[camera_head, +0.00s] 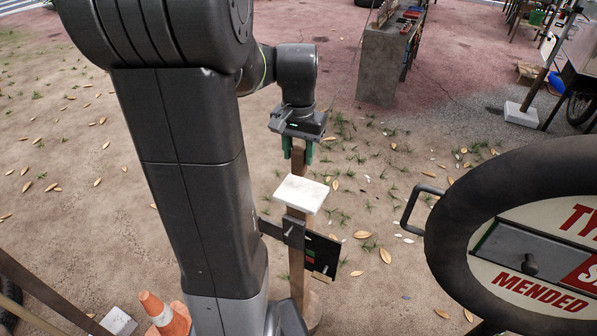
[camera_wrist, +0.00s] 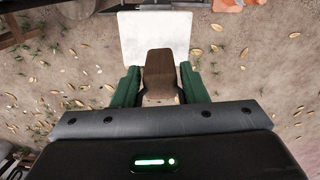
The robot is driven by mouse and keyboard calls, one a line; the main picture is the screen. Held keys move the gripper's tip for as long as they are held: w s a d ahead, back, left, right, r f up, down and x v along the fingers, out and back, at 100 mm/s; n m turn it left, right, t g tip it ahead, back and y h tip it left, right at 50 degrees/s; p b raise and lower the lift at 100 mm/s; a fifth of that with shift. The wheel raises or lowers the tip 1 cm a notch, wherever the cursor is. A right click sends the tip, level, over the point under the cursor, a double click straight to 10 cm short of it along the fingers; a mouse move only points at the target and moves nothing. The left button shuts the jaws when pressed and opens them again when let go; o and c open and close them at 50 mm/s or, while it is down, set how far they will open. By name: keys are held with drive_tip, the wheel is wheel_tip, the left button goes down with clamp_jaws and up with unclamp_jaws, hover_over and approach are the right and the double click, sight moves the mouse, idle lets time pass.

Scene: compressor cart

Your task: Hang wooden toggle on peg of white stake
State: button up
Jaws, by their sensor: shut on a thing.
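My gripper (camera_head: 298,150) has green fingers and is shut on a brown wooden toggle (camera_head: 300,162), which hangs below the fingers. In the wrist view the toggle (camera_wrist: 160,72) sits between the two green fingers. The stake (camera_head: 297,278) is a brown upright post with a white square cap (camera_head: 301,193). The cap (camera_wrist: 155,35) lies just beyond the toggle in the wrist view. A dark board (camera_head: 320,254) with small red and green marks is fixed to the stake below the cap, and small pale pegs (camera_head: 326,268) stick out there. I cannot tell whether the toggle touches the cap.
A round sign with a thick black rim (camera_head: 455,225) and a handle (camera_head: 412,205) stands close at the right. An orange cone (camera_head: 163,313) is at the lower left. A grey bench (camera_head: 380,70) stands behind. Leaf-strewn ground at the left is open.

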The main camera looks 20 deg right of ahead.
sight(299, 169)
drive_tip(key=shift+f+p, duration=0.35)
drive_tip(key=shift+f, duration=2.25)
drive_tip(key=shift+f, duration=0.1)
drive_tip(key=shift+f, duration=0.15)
drive_tip(key=o, duration=1)
drive_tip(key=shift+c, duration=0.2)
drive_tip(key=r, duration=0.4)
drive_tip(key=r+b, duration=0.1)
drive_tip(key=r, duration=0.9)
drive_tip(key=shift+a, duration=0.3)
